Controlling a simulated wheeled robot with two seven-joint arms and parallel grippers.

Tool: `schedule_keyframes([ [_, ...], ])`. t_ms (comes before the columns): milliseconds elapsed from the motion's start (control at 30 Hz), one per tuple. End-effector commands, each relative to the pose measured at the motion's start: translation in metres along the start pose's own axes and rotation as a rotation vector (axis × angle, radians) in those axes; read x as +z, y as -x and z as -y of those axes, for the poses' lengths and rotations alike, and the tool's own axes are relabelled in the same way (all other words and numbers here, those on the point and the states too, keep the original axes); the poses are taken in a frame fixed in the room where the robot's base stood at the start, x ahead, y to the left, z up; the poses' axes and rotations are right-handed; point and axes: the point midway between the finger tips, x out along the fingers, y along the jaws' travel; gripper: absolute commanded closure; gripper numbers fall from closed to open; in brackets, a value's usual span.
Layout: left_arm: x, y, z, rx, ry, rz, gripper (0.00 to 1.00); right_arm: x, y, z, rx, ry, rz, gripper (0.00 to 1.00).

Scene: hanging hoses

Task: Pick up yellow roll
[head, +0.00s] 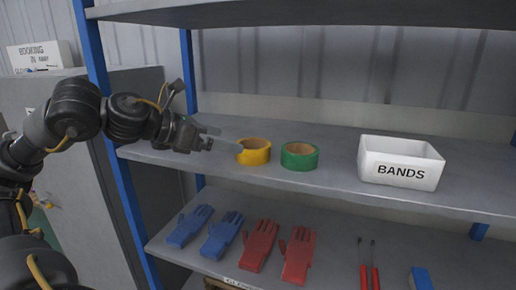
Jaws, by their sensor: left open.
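The yellow roll (254,155) lies flat on the middle shelf (330,185), left of a green roll (299,159). My left gripper (212,138) comes in from the left above the shelf, with its jaws open and empty. Its fingertips point right, toward the yellow roll, and are a short way left of it. I cannot tell the exact gap in depth. My right gripper is not in the head view.
A white box marked BANDS (400,165) stands on the right of the same shelf. Blue gloves (221,235), red gloves (298,255) and red-handled tools (368,275) lie on the lower shelf. A blue post (115,180) stands at the shelf's left end.

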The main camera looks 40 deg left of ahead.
Motion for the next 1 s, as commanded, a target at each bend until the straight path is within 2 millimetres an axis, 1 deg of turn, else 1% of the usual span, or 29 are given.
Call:
schedule_keyframes([
  [33,0.003,-0.005,0.000,0.000,0.002,-0.005,0.00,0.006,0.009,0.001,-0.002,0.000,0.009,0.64],
  [100,0.003,-0.016,0.000,0.001,0.004,-0.004,0.00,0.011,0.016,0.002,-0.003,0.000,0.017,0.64],
  [233,0.001,-0.034,-0.001,0.004,0.005,-0.003,0.00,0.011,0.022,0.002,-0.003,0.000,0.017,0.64],
  [333,0.000,-0.042,-0.001,0.004,0.003,-0.002,0.00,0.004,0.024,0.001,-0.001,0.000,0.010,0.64],
  [467,0.000,-0.045,-0.001,0.006,0.001,-0.001,0.00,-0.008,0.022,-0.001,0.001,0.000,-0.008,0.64],
  [533,0.001,-0.048,0.000,0.004,0.002,-0.002,0.00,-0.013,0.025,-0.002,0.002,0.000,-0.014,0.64],
  [600,0.003,-0.056,0.001,0.001,0.003,-0.003,0.00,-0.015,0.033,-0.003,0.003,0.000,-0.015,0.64],
  [733,0.004,-0.076,0.003,0.000,0.004,-0.005,0.00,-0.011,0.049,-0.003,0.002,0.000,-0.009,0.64],
  [800,0.003,-0.086,0.003,0.001,0.004,-0.002,0.00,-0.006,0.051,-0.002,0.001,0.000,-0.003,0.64],
  [900,0.002,-0.095,0.003,0.002,0.002,-0.001,0.00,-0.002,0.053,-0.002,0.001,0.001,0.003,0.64],
  [1000,0.000,-0.097,0.002,0.003,0.001,-0.001,0.00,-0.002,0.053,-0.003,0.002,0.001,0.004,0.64],
])
